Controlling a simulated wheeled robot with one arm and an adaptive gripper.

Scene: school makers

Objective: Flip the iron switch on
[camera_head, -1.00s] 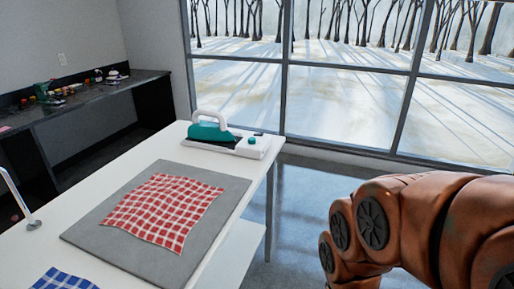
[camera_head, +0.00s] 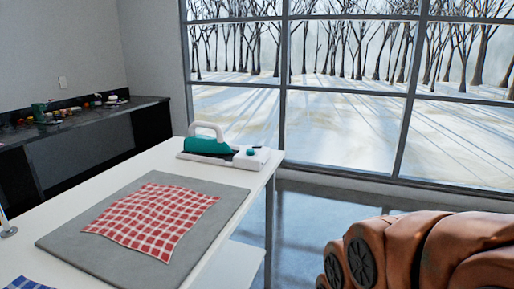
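The iron (camera_head: 207,142) stands at the far end of the white table, resting on a white base (camera_head: 250,158). It has a teal body and a white looped handle. A small round teal knob (camera_head: 251,152) shows on the right part of the base; I cannot tell whether it is the switch or what state it is in. My gripper is not in view. Only my orange-brown arm shows at the lower right, apart from the table and the iron.
A grey mat (camera_head: 85,240) with a red checked cloth (camera_head: 155,215) lies on the white table (camera_head: 172,160). A blue cloth (camera_head: 28,284) is at the lower left. A dark counter (camera_head: 90,115) with small items stands behind left. Open floor lies right of the table, before the windows.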

